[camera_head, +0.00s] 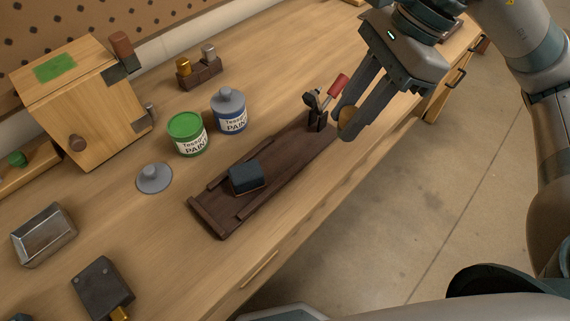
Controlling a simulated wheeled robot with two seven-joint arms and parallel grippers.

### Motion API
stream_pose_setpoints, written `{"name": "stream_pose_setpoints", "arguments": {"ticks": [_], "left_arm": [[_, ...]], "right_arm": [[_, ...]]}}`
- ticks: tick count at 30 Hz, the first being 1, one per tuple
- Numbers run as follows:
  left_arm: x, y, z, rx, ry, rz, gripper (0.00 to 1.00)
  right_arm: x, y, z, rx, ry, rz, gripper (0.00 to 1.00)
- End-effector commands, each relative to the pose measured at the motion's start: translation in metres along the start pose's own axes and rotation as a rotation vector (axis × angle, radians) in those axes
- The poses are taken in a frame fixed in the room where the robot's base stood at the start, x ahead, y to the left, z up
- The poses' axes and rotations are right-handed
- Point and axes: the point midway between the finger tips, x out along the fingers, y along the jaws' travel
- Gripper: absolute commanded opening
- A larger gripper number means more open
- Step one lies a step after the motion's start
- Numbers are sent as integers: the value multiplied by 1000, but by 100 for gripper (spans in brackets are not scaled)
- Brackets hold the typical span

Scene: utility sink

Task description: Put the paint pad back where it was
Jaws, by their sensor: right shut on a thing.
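My right gripper (350,121) reaches in from the upper right over the bench's front edge. It is shut on a small tan rounded piece (347,116), which is mostly hidden by the fingers. I cannot tell whether this piece is the paint pad or part of it. A dark blue-black block (246,177) lies on a long brown wooden fixture (278,166) with side rails. A toggle clamp with a red handle (338,84) stands at the fixture's far end, close to the fingers. My left gripper is not in view.
A green paint can (187,134) and a blue one (229,111) stand behind the fixture, with a grey lid (154,178) nearby. A wooden cabinet (84,103), a metal tray (44,236) and a dark plate (101,286) are at left.

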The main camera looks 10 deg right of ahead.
Motion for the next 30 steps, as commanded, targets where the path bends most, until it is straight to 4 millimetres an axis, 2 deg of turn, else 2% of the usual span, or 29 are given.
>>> {"name": "stream_pose_setpoints", "arguments": {"ticks": [1,9,24,30], "left_arm": [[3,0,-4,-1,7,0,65],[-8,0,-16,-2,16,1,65],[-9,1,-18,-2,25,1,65],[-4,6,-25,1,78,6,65]], "right_arm": [[6,4,-3,40,0,-22,7],[5,13,-3,185,1,-78,7],[4,13,-2,196,1,-79,7],[5,9,1,198,0,-76,7]]}}
